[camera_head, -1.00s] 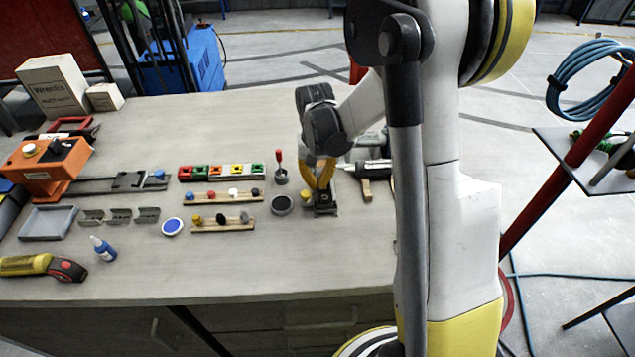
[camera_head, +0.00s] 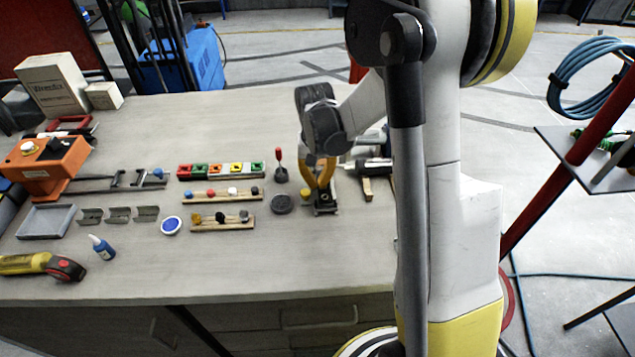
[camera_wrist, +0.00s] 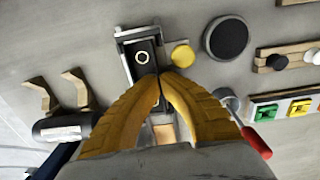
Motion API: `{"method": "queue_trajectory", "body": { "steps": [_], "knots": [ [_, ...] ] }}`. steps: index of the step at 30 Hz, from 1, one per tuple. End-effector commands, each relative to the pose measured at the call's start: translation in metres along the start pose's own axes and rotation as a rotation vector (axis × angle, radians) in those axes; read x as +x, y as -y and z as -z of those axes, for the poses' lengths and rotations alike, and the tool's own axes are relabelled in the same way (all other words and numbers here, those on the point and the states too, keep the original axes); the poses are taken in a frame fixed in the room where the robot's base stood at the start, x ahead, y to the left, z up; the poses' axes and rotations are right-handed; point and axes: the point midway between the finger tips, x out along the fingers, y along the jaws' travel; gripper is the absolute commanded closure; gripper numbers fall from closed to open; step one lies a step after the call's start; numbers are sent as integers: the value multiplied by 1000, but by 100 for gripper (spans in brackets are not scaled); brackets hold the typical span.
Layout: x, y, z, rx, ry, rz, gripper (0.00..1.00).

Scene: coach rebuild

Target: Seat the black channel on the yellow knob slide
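A black channel-like block (camera_wrist: 143,57) with a pale ring lies in a grey metal frame (camera_wrist: 122,36) in the wrist view. A round yellow knob (camera_wrist: 183,55) is just right of the frame. In the head view the dark fixture (camera_head: 324,208) stands right of the middle of the bench, with the yellow knob (camera_head: 305,194) on its left. My gripper (camera_wrist: 160,76) has yellow fingers whose tips come together at the near end of the block. They hide that end, so I cannot tell whether the block is pinched. My gripper (camera_head: 318,187) also shows above the fixture in the head view.
A dark round disc (camera_wrist: 227,38) is close to the yellow knob. A red-handled tool (camera_wrist: 257,143) and a row of coloured blocks (camera_head: 220,171) are nearby. A dark cylindrical tool (camera_wrist: 65,127) and wooden supports (camera_wrist: 77,88) flank the other side. The front bench top (camera_head: 300,260) is clear.

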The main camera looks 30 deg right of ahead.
Motion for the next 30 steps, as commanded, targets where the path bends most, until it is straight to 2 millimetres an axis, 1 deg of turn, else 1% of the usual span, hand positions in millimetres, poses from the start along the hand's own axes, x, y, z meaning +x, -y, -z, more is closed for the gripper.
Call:
{"method": "queue_trajectory", "body": {
  "steps": [26, 29, 30],
  "knots": [
    [2, 0, 0, 0, 0, 0, 100],
    [2, 0, 0, 0, 0, 0, 72],
    [2, 0, 0, 0, 0, 0, 69]
  ]
}}
